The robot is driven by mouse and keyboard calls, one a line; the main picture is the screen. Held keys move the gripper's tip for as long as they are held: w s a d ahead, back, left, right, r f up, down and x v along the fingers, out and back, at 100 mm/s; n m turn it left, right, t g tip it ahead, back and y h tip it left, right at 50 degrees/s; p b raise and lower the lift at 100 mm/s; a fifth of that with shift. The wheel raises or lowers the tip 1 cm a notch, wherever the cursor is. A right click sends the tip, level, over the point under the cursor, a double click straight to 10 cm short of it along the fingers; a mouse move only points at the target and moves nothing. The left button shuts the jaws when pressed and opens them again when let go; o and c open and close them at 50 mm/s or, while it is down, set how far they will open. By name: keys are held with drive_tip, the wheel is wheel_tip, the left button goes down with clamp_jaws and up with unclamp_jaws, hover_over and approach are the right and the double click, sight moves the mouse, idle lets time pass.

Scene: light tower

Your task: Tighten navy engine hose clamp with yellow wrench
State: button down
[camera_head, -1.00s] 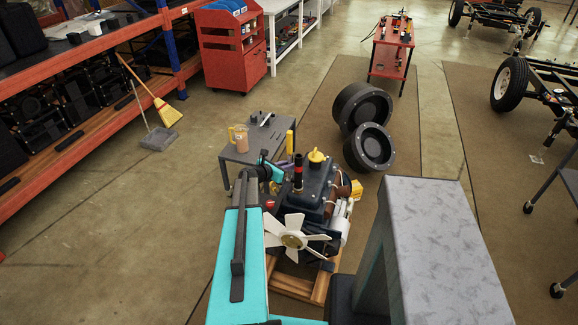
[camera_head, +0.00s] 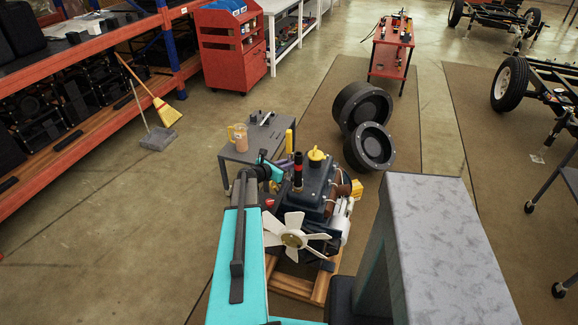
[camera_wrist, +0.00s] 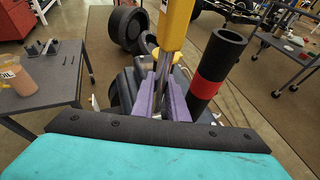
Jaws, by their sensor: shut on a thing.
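The navy engine (camera_head: 318,188) sits on a wooden pallet, with a white fan (camera_head: 292,238) at its front and a yellow cap on top. A black upright hose with a red band (camera_head: 298,174) rises from it; it also shows in the wrist view (camera_wrist: 215,75). My gripper (camera_wrist: 173,98) has purple fingers shut on the yellow wrench (camera_wrist: 176,25), whose yellow handle points up above a metal shaft. The wrench also shows in the head view (camera_head: 290,138). The hose stands right of my fingers in the wrist view. The wrench's lower end and the clamp screw are hidden.
A grey table (camera_head: 239,151) with an oil jug (camera_head: 238,137) stands behind and left of the engine. Large black wheels (camera_head: 370,146) lie behind right on the brown mat. A red cart (camera_head: 391,56) stands farther back. Open floor lies to the left.

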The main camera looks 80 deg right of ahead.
drive_tip(key=shift+a+r+g+h+b, duration=0.1)
drive_tip(key=shift+a+g+h+b, duration=0.25)
drive_tip(key=shift+b, duration=1.9)
drive_tip(key=shift+s+a+f+m+g+h+b, duration=0.15)
drive_tip(key=shift+a+m+g+h+b, duration=0.2)
drive_tip(key=shift+b, duration=1.95)
drive_tip(key=shift+w+a+f+m+h+b, duration=0.15)
drive_tip(key=shift+a+h+b, duration=0.3)
drive_tip(key=shift+b, duration=1.85)
drive_tip(key=shift+s+r+p, duration=0.1)
drive_tip(key=shift+r+p, duration=0.1)
drive_tip(key=shift+p, duration=0.2)
drive_tip(key=shift+d+y+p, duration=0.2)
drive_tip(key=shift+y+p, duration=0.05)
drive_tip(key=shift+p, duration=0.7)
drive_tip(key=w+d, duration=0.1)
drive_tip(key=w, duration=0.5)
